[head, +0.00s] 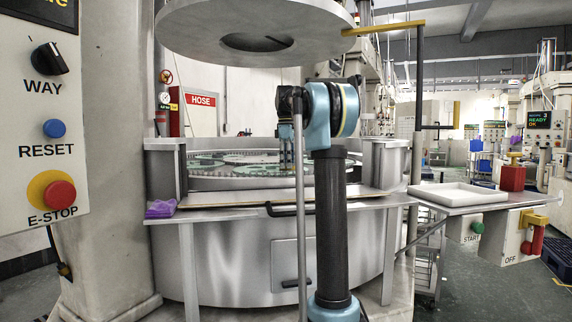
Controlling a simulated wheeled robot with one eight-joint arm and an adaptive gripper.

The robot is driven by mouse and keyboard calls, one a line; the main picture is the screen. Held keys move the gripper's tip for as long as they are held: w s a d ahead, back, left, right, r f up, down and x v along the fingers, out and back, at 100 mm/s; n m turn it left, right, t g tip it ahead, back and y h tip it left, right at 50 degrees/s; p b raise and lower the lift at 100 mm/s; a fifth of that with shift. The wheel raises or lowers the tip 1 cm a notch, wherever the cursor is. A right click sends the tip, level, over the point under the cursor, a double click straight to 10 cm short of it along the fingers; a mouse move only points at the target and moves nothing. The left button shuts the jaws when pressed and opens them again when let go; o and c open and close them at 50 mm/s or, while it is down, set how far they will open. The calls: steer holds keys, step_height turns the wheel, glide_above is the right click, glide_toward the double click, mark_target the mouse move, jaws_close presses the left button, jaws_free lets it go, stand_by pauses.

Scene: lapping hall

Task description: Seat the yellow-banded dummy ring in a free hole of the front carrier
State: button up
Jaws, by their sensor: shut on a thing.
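The lapping machine's round table (225,183) stands ahead of me, with green carriers (215,164) lying flat on its plate. From this low angle I cannot make out the carriers' holes or tell which ones are free. My arm stands in front and hides part of the plate. My gripper (286,164) shows small and partly hidden over the plate, left of my arm, pointing down close to the carriers. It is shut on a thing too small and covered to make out. I cannot pick out the yellow-banded dummy ring.
A large grey upper plate (190,30) hangs above the table. A purple cloth (160,209) lies on the front ledge. A control panel (40,120) stands close at left.

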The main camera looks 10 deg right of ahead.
steer(key=shift+f, duration=0.25)
steer(key=o, duration=1.7)
steer(key=shift+r, duration=0.1)
steer(key=r, duration=1.1)
steer(key=shift+w+a+r, duration=0.1)
steer(key=shift+a+r, duration=0.1)
steer(key=shift+r, duration=0.2)
